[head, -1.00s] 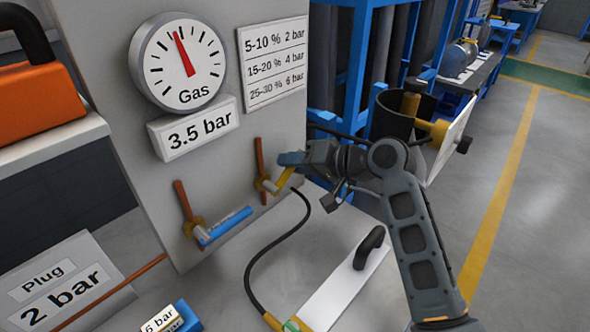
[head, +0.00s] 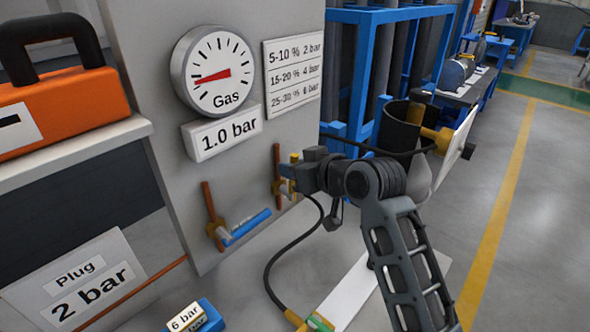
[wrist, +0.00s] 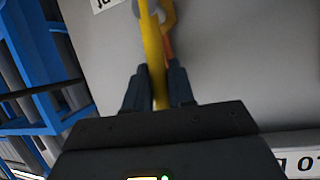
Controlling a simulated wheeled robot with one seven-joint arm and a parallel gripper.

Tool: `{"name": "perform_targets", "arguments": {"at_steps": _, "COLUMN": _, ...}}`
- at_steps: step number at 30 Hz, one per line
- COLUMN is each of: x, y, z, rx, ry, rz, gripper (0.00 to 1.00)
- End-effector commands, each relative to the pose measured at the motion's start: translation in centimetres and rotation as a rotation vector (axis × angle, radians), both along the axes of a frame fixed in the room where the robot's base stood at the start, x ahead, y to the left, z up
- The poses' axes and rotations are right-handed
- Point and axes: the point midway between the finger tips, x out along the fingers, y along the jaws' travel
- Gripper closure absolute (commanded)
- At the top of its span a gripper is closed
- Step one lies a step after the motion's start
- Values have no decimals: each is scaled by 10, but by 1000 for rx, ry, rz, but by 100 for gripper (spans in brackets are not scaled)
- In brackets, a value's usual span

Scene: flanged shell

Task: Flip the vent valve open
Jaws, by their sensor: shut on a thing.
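A valve with a yellow lever (head: 294,158) is on the grey panel, right of the valve with a blue lever (head: 250,224). No label naming either valve is readable. My gripper (head: 287,171) is at the yellow lever. In the wrist view the yellow lever (wrist: 152,45) runs between the two dark fingers of my gripper (wrist: 158,82), which are shut on it. My gripper hides part of that valve in the head view. The round gas gauge (head: 213,71) has its red needle pointing left, and the display (head: 222,132) below it reads 1.0 bar.
A pressure table sign (head: 293,72) hangs right of the gauge. An orange case (head: 70,100) stands on a shelf at left. A dark cylinder (head: 398,125) and blue frame stand behind.

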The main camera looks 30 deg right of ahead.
Motion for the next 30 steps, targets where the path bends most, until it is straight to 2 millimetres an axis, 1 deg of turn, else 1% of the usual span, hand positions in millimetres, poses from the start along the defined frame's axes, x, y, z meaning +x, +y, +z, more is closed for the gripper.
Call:
{"name": "perform_targets", "arguments": {"at_steps": 9, "x": -2, "y": 3, "z": -1, "rx": -82, "ry": -25, "rz": -2, "gripper": 100}}
{"name": "perform_targets", "arguments": {"at_steps": 23, "x": -2, "y": 4, "z": -2, "rx": -91, "ry": -26, "rz": 1, "gripper": 100}}
{"name": "perform_targets", "arguments": {"at_steps": 24, "x": -2, "y": 4, "z": -2, "rx": -91, "ry": -26, "rz": 1, "gripper": 73}}
{"name": "perform_targets", "arguments": {"at_steps": 28, "x": -2, "y": 4, "z": -1, "rx": -90, "ry": -27, "rz": 1, "gripper": 60}}
{"name": "perform_targets", "arguments": {"at_steps": 30, "x": -1, "y": 4, "z": -1, "rx": -90, "ry": -27, "rz": 1, "gripper": 56}}
